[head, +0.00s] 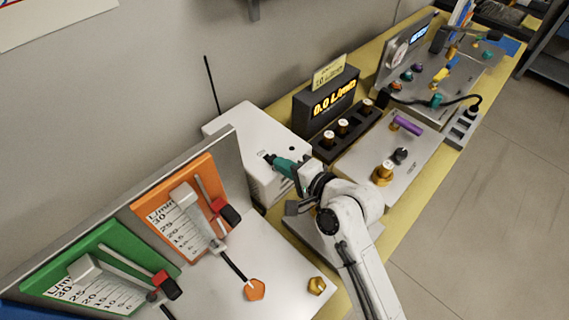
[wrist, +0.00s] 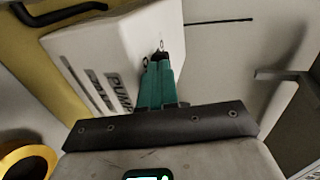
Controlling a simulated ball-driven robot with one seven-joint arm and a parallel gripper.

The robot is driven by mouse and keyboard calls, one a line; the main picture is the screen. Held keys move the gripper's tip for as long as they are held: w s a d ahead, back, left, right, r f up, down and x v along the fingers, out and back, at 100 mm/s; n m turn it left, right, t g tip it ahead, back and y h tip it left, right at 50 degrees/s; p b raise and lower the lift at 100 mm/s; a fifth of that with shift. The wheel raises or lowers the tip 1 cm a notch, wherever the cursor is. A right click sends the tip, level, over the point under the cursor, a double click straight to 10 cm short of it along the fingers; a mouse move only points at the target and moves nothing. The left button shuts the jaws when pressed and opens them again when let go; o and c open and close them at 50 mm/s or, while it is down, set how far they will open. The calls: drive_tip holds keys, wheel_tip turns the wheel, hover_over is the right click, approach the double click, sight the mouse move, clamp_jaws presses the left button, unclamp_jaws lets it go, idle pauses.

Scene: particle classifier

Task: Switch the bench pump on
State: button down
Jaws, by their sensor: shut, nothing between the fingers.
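The bench pump (head: 235,124) is a white box against the wall, with a thin black antenna-like rod behind it. In the wrist view the pump (wrist: 100,50) shows dark lettering that seems to read PUMP. A small metal toggle (wrist: 161,45) stands on its face right at my fingertips; which way it is thrown is too small to tell. My gripper (head: 269,158) has teal fingers, shut and empty, with the tips at the pump's top. In the wrist view my gripper (wrist: 160,57) partly covers the toggle's surroundings. I cannot tell whether the tips touch the toggle.
A black display (head: 332,100) reads about 0.0 L/min. A dark rack (head: 350,135) with capped vials stands right of the pump. Green (head: 110,255) and orange (head: 205,175) flowmeter panels stand at the left. A grey plate with a purple handle (head: 407,125) and knobs lies right of my arm.

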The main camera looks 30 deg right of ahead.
sight(272, 159)
drive_tip(key=shift+w+a+p, duration=0.2)
drive_tip(key=shift+w+p, duration=0.1)
drive_tip(key=shift+w, duration=0.4)
drive_tip(key=shift+w+a+p, duration=0.2)
drive_tip(key=shift+w+p, duration=0.05)
drive_tip(key=shift+w, duration=0.4)
